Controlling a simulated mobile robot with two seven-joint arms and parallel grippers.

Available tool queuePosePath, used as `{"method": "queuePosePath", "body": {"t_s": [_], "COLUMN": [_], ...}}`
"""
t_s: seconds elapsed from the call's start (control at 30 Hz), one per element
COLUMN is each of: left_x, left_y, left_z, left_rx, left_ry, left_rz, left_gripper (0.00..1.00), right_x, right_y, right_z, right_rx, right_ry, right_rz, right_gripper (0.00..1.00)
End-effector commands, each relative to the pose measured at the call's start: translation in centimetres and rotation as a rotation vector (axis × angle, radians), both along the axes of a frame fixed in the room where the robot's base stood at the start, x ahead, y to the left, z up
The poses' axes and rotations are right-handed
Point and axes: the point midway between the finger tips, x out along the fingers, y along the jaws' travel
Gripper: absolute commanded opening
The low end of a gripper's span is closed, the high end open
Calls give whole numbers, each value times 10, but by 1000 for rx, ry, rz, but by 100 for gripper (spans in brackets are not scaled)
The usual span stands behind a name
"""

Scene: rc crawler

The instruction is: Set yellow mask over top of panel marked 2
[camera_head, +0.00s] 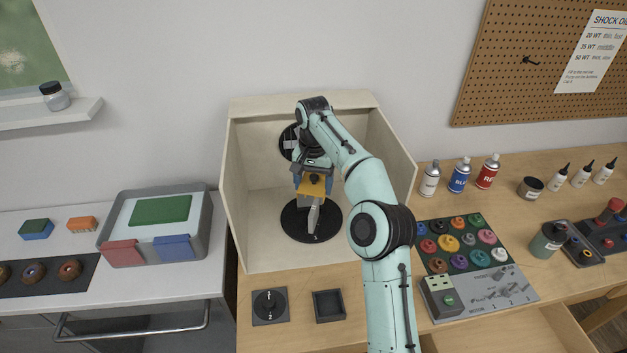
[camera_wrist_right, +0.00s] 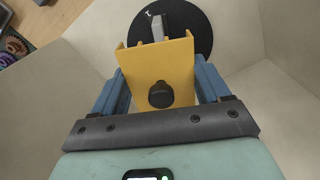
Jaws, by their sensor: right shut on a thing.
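The yellow mask (camera_head: 315,188) is a plate with a dark round knob (camera_wrist_right: 160,95). My right gripper (camera_head: 312,182) is shut on it, blue fingers on either side of the plate. In the right wrist view the mask (camera_wrist_right: 160,66) fills the space between the fingers. A grey upright panel (camera_head: 312,217) stands on the black turntable (camera_head: 291,224) inside the booth. It shows just beyond the mask's edge in the wrist view (camera_wrist_right: 158,27). I cannot read a number on the panel or tell whether the mask touches it. My left gripper is not in view.
The pale booth (camera_head: 246,200) has walls close on both sides of my right arm. A dark dial (camera_head: 269,305) and a small black tray (camera_head: 329,306) lie in front.

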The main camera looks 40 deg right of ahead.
Motion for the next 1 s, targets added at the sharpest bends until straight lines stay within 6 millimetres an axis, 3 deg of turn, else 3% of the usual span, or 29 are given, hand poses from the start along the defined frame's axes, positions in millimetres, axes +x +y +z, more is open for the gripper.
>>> {"method": "queuePosePath", "body": {"t_s": [0.27,0.8,1.0], "left_x": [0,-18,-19], "left_y": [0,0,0], "left_z": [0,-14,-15], "left_rx": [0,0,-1], "left_ry": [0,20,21], "left_rz": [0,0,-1], "left_gripper": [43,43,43], "right_x": [-1,-1,-1], "right_y": [1,1,1], "right_z": [-1,-42,-46], "right_rx": [0,1,1], "right_ry": [0,1,-1], "right_rz": [0,0,0], "right_gripper": [47,47,47]}}
